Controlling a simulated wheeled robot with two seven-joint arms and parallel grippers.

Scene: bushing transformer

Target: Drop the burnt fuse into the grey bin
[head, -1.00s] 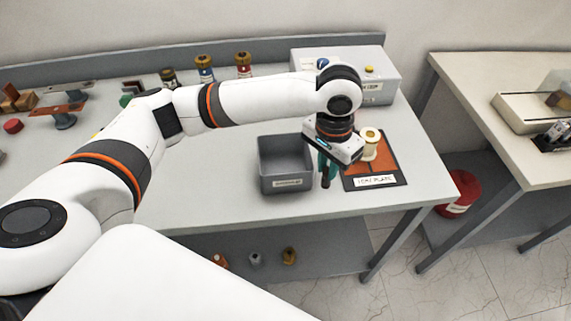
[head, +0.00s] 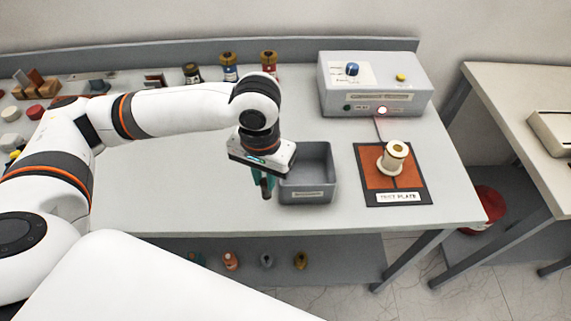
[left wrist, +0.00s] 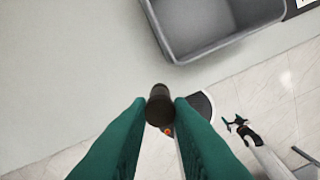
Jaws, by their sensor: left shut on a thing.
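My left gripper (head: 262,183) is shut on a dark, nearly black cylinder, the burnt fuse (head: 265,189). In the head view it hangs just left of the grey bin (head: 306,194), with the gripper body overlapping the bin's left rim. In the left wrist view the fuse (left wrist: 158,105) is pinched between the green fingertips (left wrist: 158,112), and the bin (left wrist: 215,43) lies beyond it at top right, apart from it. The visible part of the bin's inside is empty. My right gripper (left wrist: 238,126) shows small in the left wrist view; its jaw state is unclear.
A test plate (head: 425,190) with a cream spool-like part (head: 393,156) lies right of the bin. A grey control box (head: 375,85) with a lit red lamp stands behind. Several small bushings stand along the back. The table (head: 180,200) left of the bin is clear.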

